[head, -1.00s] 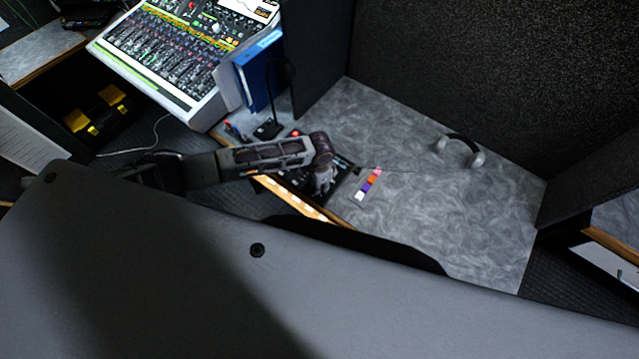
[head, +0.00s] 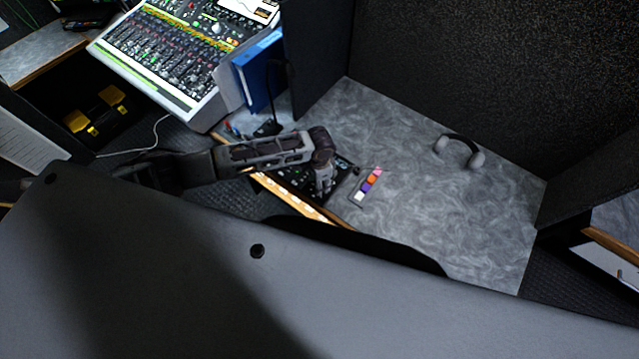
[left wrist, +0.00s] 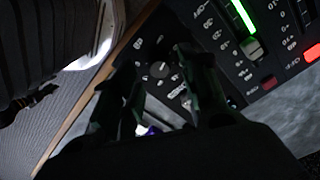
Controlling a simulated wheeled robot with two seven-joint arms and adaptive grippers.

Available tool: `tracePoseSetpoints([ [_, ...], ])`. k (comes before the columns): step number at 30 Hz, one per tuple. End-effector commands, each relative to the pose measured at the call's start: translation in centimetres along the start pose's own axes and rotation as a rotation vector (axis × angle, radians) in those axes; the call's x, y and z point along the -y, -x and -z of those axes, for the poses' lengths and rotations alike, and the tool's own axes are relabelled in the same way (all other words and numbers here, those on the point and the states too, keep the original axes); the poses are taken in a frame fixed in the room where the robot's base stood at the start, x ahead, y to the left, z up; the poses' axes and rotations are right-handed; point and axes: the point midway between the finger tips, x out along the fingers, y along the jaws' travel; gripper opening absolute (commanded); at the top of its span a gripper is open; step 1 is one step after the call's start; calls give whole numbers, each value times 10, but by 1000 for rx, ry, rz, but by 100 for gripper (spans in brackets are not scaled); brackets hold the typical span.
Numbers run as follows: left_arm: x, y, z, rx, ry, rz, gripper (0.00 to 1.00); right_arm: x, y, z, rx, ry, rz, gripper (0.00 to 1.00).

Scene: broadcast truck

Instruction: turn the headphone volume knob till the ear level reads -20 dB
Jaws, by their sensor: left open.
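In the left wrist view a round dark knob (left wrist: 159,69) with a scale around it sits on a black panel (left wrist: 217,58), in the gap between my fingertips. My left gripper (left wrist: 155,72) is open around or just above it; I cannot tell whether the fingers touch it. My right gripper is not in view.
Headphones (head: 460,150) lie on the grey desk (head: 430,210). A strip of coloured labels (head: 368,187) lies beside the panel. A blue binder (head: 258,72) and a mixing console (head: 170,60) stand at the upper left. Dark partition walls (head: 480,70) border the desk.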

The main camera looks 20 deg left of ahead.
Motion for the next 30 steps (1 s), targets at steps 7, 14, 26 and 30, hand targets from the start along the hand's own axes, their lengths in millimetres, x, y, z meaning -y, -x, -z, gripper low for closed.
tracePoseSetpoints([
  [7, 1, 34, 0, -2, 0, 2, 44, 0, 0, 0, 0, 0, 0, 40],
  [14, 0, 67, 0, -2, -1, 1, 44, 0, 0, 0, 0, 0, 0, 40],
  [26, 0, 97, 0, -1, 1, 0, 44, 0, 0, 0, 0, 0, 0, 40],
  [30, 0, 98, 0, 0, 1, 0, 44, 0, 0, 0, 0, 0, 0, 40],
])
